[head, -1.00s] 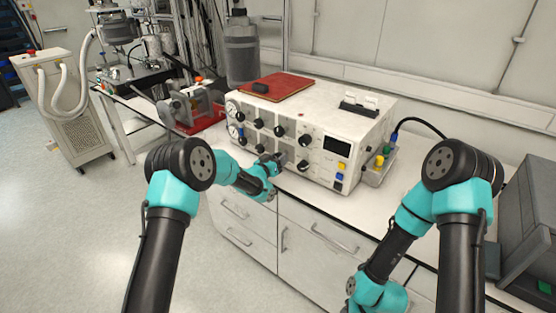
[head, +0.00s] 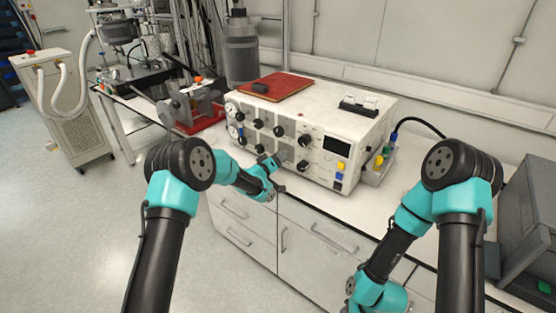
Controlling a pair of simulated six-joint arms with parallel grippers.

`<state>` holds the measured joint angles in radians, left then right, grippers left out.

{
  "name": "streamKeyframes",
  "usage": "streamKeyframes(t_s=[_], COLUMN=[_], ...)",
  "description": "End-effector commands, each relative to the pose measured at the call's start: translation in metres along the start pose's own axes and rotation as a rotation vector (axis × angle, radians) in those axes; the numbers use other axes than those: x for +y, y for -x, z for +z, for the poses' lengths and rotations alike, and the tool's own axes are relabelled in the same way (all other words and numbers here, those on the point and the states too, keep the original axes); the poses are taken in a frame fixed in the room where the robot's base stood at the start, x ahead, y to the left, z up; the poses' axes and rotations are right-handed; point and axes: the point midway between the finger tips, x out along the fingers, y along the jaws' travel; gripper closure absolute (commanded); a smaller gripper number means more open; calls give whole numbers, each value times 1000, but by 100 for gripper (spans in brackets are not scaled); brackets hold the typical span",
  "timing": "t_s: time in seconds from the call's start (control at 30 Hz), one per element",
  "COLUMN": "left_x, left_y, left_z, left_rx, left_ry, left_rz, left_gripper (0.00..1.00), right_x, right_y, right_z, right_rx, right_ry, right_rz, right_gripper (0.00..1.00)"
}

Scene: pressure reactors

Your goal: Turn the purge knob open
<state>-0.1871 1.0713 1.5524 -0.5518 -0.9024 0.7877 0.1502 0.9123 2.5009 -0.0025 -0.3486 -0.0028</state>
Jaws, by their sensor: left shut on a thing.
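The white control box (head: 318,135) stands on the bench, with two rows of black knobs on its front. My left gripper (head: 278,159) is at the lower row, shut on a knob there, which its fingers mostly hide. A bare lower-row knob (head: 303,167) is just right of the gripper, and another (head: 260,148) is just left of it. The labels are too small to read, so I cannot tell by text which is the purge knob. My right arm is bent low at the right, and its fingers are not in view.
A red folder (head: 277,86) with a small dark object lies on the box. A small tray with coloured-capped bottles (head: 381,158) is at the box's right side. A red-based device (head: 196,108) stands to the left. The bench top (head: 375,212) in front is clear.

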Motion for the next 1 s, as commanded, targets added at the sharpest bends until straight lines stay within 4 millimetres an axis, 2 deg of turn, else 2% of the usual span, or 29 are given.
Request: streamKeyframes(t_s=[0.2, 0.23, 0.5, 0.8, 1.0], left_x=[0, 0, 0, 0, 0], left_y=[0, 0, 0, 2, 16], left_z=[0, 0, 0, 0, -1], left_rx=[0, 0, 0, 0, -1], left_ry=[1, 1, -1, -1, -1], left_rz=[0, 0, 0, 0, -1], left_gripper=[77, 53, 28, 28, 28], right_x=[0, 0, 0, 0, 0], right_y=[0, 0, 0, 0, 0], right_z=[0, 0, 0, 0, 0], right_rx=[0, 0, 0, 0, 0], right_ry=[0, 0, 0, 0, 0], right_rz=[0, 0, 0, 0, 0], right_gripper=[57, 57, 57, 57, 57])
